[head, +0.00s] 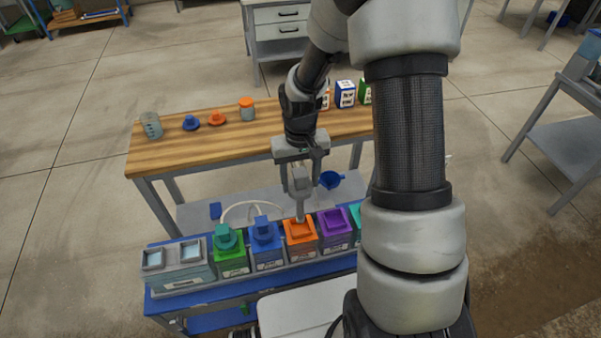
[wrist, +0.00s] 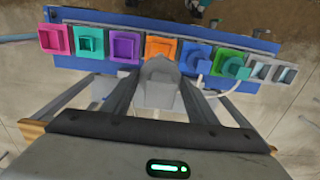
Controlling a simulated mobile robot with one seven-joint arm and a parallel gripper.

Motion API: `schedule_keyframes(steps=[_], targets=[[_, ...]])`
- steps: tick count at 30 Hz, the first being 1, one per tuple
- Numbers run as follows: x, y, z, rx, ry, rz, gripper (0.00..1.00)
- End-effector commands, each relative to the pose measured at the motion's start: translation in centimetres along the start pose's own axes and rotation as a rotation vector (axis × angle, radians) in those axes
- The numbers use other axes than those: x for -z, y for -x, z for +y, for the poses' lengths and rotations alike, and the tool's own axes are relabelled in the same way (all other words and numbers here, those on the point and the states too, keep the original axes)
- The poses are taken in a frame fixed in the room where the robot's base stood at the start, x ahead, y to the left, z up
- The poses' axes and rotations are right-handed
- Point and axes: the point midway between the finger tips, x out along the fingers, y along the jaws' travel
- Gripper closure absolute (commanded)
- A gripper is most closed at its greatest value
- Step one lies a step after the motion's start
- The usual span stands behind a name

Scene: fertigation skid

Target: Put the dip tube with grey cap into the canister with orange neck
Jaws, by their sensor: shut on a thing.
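My gripper (head: 300,176) is shut on the grey cap (head: 301,184) of the dip tube, with the cap between its fingers. The pale tube (head: 300,209) hangs down from the cap, and its lower end meets the open neck of the canister with orange neck (head: 300,240). I cannot tell whether the tip is inside the neck or just above it. The cap is well above the neck. In the wrist view the grey cap (wrist: 160,90) is between the fingers, just below the orange neck (wrist: 160,49); the tube is hidden behind the cap.
Purple (head: 335,225) and teal canisters stand right of the orange one. Blue (head: 265,238) and green (head: 230,250) canisters with caps and a grey two-well box (head: 180,262) stand left. A wooden bench (head: 200,155) behind holds small containers. A blue funnel (head: 331,179) is beyond the gripper.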

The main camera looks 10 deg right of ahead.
Motion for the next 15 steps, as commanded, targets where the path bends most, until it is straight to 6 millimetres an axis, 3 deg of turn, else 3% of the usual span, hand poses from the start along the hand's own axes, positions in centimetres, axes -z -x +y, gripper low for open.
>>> schedule_keyframes(steps=[15], targets=[[0.0,-5.1,0.0,0.000,0.000,0.000,0.89]])
